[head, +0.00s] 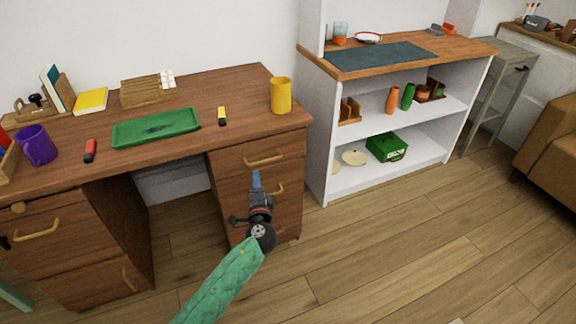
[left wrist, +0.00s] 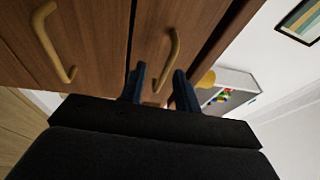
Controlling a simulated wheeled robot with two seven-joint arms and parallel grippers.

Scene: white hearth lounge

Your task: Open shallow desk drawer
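The wooden desk (head: 75,128) has a shallow top drawer (head: 228,163) in its right pedestal, and it looks closed. Its curved brass handle (head: 264,159) runs across the front; in the left wrist view, a drawer handle (left wrist: 174,48) lies just ahead of the fingers. My left gripper (head: 256,176) is in front of the right pedestal, just below the top handle in the picture. In the left wrist view its two dark fingers (left wrist: 160,72) stand apart, with the handle's near end showing between them. Contact cannot be told. My right gripper is out of view.
A lower drawer's handle (left wrist: 50,40) is left of the fingers in the wrist view. On the desk are a yellow mug (head: 281,96), green tray (head: 155,128) and purple mug (head: 37,146). A white shelf unit (head: 318,130) stands to the right. Floor in front is clear.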

